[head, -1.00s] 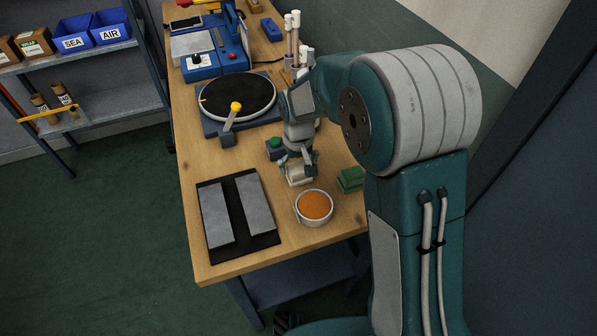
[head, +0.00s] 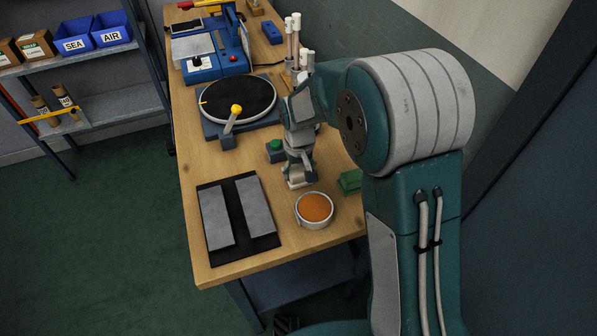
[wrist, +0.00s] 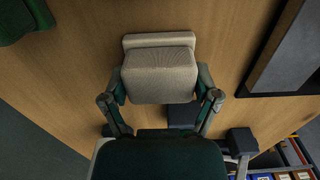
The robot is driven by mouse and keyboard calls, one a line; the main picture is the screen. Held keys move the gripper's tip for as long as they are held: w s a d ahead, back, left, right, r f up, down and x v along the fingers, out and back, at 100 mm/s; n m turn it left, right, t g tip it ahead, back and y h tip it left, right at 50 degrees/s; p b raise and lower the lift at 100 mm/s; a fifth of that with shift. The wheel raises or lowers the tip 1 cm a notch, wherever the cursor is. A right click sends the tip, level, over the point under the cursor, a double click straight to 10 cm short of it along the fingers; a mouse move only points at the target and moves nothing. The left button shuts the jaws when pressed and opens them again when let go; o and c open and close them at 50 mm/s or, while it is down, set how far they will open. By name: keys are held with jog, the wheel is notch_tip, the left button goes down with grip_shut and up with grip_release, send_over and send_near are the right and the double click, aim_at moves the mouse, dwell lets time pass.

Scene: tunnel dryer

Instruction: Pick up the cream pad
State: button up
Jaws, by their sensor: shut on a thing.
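The cream pad (wrist: 160,76) is a pale block with a wider base edge behind it, seen in the wrist view. My gripper (wrist: 160,88) has its fingers closed on the left and right sides of the pad. In the head view my gripper (head: 299,178) points down over the table, between the round container and the turntable. Only a small pale part of the pad (head: 298,185) shows below the fingers there. I cannot tell whether the pad is clear of the table.
A round container with orange contents (head: 315,209) stands just in front of my gripper. A green block (head: 350,182) is to the right. A black mat with two grey plates (head: 208,197) lies to the left. A black turntable (head: 238,97) and a green button box (head: 275,150) are behind.

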aim_at(299, 170)
jog(key=r, duration=0.3)
jog(key=shift+s+r, duration=0.25)
jog(key=shift+r, duration=0.05)
jog(key=s+d+r, duration=0.3)
jog(key=s+r, duration=0.6)
jog(key=s, duration=0.4)
jog(key=shift+d, duration=0.35)
jog(key=shift+r, duration=0.1)
jog(key=o, duration=0.3)
jog(key=shift+c, duration=0.8)
